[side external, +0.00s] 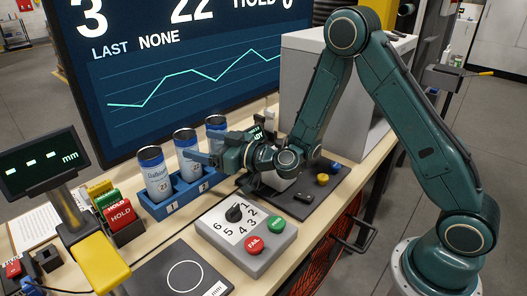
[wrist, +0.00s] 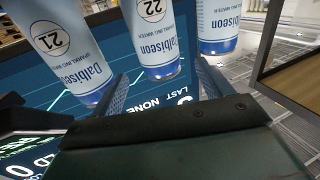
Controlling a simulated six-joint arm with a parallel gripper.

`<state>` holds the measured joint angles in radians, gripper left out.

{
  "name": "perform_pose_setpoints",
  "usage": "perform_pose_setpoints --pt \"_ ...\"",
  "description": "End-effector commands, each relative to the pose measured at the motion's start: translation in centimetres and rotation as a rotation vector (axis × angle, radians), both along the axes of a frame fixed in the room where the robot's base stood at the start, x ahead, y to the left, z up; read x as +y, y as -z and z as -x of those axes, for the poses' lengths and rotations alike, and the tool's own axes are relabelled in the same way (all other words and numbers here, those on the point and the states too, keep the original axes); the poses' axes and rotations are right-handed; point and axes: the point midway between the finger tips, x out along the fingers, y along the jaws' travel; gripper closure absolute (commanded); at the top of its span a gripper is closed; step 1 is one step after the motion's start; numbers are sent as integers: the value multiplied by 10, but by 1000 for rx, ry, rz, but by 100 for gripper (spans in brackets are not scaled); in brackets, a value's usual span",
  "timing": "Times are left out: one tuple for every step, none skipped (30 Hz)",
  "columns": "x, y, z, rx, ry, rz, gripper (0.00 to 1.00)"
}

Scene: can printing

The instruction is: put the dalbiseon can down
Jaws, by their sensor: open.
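Three blue-and-white Dalbiseon cans stand upright in a blue rack (side external: 176,205) in the side view: a front can (side external: 157,177), a middle can (side external: 186,147) and a far can (side external: 216,126). In the wrist view, which is upside down, the middle can (wrist: 157,40) is marked 22 and the can at left (wrist: 62,48) is marked 21. The third can (wrist: 218,25) is at right. My gripper (side external: 208,150) is open at the middle can, with a finger on each side of it in the wrist view (wrist: 163,82). I cannot tell whether the fingers touch it.
A grey dial box (side external: 246,232) with red and green buttons stands in front of the rack. A large screen (side external: 180,70) rises close behind the cans. A grey plate with a circle (side external: 185,276) lies at the front.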

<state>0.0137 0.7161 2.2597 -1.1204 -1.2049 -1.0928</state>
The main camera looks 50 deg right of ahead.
Motion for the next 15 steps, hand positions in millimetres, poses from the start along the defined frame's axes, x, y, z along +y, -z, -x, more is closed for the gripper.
perform_pose_setpoints --pt "0 -1 0 0 -1 1 22" --pt "1 -1 0 0 -3 1 22" --pt "1 -2 1 0 -7 2 22" --pt "2 -3 1 1 -10 3 22" --pt "3 -4 2 2 -15 4 22" --pt "5 -5 3 4 -23 7 22" --pt "6 -7 3 6 -29 9 22" --pt "7 -9 4 9 -37 11 22" --pt "9 -11 6 14 -48 16 22" --pt "11 -12 7 18 -57 19 22" --pt "13 -15 9 23 -67 22 22" --pt "15 -17 11 33 -80 29 22" --pt "17 -19 13 39 -90 34 22" --pt "18 -21 15 50 -99 38 22" --pt "20 -23 17 62 -111 46 22"
